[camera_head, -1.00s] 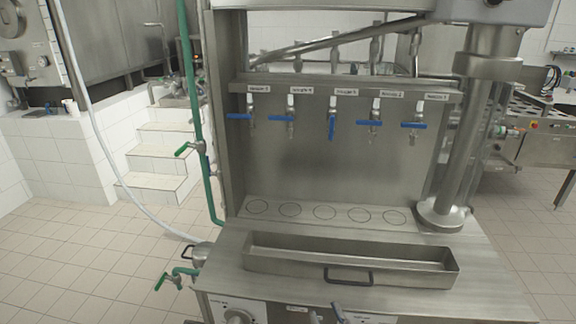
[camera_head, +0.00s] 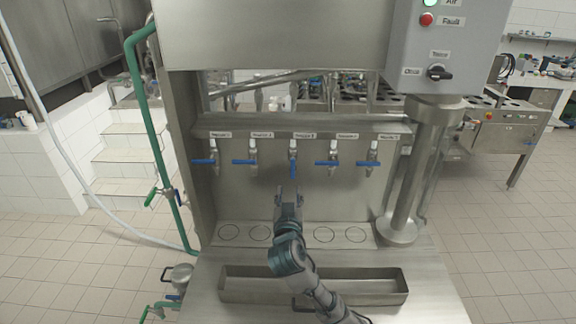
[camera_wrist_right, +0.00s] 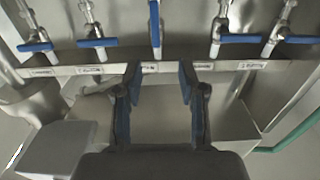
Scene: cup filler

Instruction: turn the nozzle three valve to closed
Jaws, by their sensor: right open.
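The nozzle three valve handle (camera_head: 293,170) is the middle blue lever of the row. It hangs vertical, while the other blue handles lie horizontal. It also shows in the right wrist view (camera_wrist_right: 155,24), upright between and beyond my fingertips. My right gripper (camera_head: 291,192) is open and empty, just below and in front of this handle, apart from it as far as I can tell. In the right wrist view its two fingers (camera_wrist_right: 160,76) stand wide apart, with the label strip behind them. My left gripper is not in view.
Blue handles of the neighbouring nozzles (camera_head: 245,162) (camera_head: 333,163) sit close on both sides. A shelf with ring marks (camera_head: 229,232) and a long steel tray (camera_head: 385,290) lie below. A thick steel column (camera_head: 408,170) and a grey control box (camera_head: 452,60) stand at the right.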

